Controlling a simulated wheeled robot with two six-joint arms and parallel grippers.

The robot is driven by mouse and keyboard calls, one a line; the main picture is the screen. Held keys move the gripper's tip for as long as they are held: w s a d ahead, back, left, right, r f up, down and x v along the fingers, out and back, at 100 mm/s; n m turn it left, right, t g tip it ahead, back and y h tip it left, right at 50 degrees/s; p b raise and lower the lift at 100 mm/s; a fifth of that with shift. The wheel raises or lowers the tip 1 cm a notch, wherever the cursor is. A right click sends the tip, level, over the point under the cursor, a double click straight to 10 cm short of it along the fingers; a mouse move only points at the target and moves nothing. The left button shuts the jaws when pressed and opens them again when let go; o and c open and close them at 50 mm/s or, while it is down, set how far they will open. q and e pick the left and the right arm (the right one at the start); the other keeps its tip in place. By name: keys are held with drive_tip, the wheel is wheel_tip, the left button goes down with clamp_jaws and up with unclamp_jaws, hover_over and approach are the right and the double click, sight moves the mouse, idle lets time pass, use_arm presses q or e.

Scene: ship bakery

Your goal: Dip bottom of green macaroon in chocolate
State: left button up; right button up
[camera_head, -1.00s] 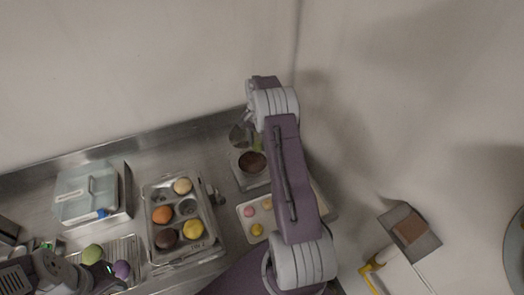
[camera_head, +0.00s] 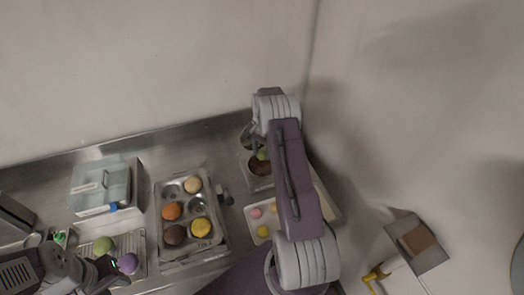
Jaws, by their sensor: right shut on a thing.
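My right gripper (camera_head: 255,148) is shut on a small green macaroon (camera_head: 262,155), partly hidden by the gripper and arm. The macaroon is at the dark chocolate (camera_head: 260,168) in a small pot on a square metal base. It overlaps the far edge of the chocolate; I cannot tell whether it touches. My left gripper (camera_head: 112,271) is at the lower left, beside a purple macaroon (camera_head: 128,263); its fingers are too small and dark to read. Another green macaroon (camera_head: 103,245) lies on a wire rack (camera_head: 138,241) there.
A metal muffin tray (camera_head: 216,237) with several coloured macaroons stands in the middle. A pale tray (camera_head: 250,225) with pink and yellow macaroons lies partly under my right arm. A lidded clear box (camera_head: 100,188) stands at the left. The wall rises behind the counter.

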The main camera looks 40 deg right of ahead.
sight(262, 168)
drive_tip(key=shift+f+b, duration=1.85)
drive_tip(key=shift+f, duration=1.2)
drive_tip(key=shift+f, duration=0.15)
drive_tip(key=shift+f+b, duration=0.3)
drive_tip(key=shift+b, duration=0.05)
drive_tip(key=shift+f, duration=0.1)
drive_tip(key=shift+r, duration=0.2)
drive_tip(key=shift+r+p, duration=1.15)
drive_tip(key=shift+r, duration=0.45)
wheel_tip(262, 168, up, 6)
drive_tip(key=p, duration=0.4)
